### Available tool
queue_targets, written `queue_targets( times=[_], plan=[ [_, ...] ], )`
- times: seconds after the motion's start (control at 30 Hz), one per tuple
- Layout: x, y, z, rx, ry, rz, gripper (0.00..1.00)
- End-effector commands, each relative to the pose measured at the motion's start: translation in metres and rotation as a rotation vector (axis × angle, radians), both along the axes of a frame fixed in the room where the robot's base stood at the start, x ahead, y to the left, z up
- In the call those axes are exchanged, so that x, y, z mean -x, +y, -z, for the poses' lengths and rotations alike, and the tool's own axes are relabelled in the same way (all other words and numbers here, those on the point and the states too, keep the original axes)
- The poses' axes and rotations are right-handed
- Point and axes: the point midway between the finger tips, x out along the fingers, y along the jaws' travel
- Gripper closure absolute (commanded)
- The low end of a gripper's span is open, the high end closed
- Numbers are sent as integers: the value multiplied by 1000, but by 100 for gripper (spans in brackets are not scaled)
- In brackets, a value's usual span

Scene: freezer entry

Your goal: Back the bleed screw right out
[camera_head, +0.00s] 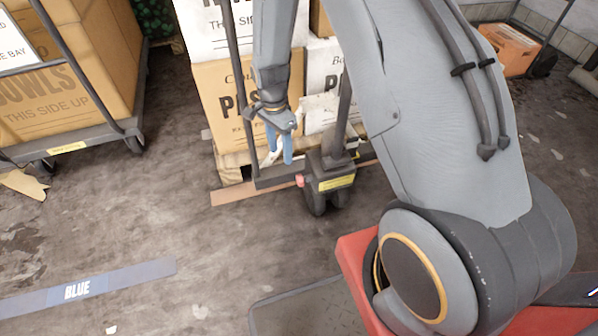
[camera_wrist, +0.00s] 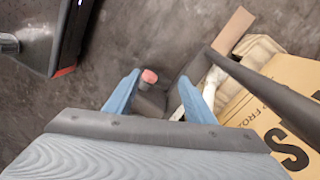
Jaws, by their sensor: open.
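The bleed screw looks to be the small red-pink knob (camera_head: 299,180) at the left side of the dark pallet jack pump (camera_head: 333,176), which has a yellow label. In the wrist view the red knob (camera_wrist: 149,76) shows between the tips of my blue fingers, nearer the left one. My gripper (camera_head: 279,158) is open and points down, just above and left of the knob in the head view. In the wrist view my gripper (camera_wrist: 159,78) has a gap on both sides of the knob; I cannot tell how far below the tips it lies.
The jack's dark handle bar (camera_wrist: 255,82) rises close to the right finger in the wrist view. Stacked cartons (camera_head: 224,85) on a wooden pallet stand behind. A loaded cart (camera_head: 75,140) stands at left. The concrete floor (camera_head: 120,215) at left is mostly clear, with a BLUE floor strip (camera_head: 135,275).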

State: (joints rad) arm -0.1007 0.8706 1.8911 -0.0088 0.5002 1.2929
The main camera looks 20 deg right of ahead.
Motion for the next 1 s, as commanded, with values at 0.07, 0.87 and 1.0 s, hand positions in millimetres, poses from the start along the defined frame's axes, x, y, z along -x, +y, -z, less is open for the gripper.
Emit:
queue_targets(
  times=[0.07, 0.87, 1.0],
  plan=[
    [2, -20, 21, 14, 16, 98, 50],
    [15, -53, 130, 39, 32, 275, 50],
    [16, -53, 137, 38, 30, 274, 50]
  ],
)
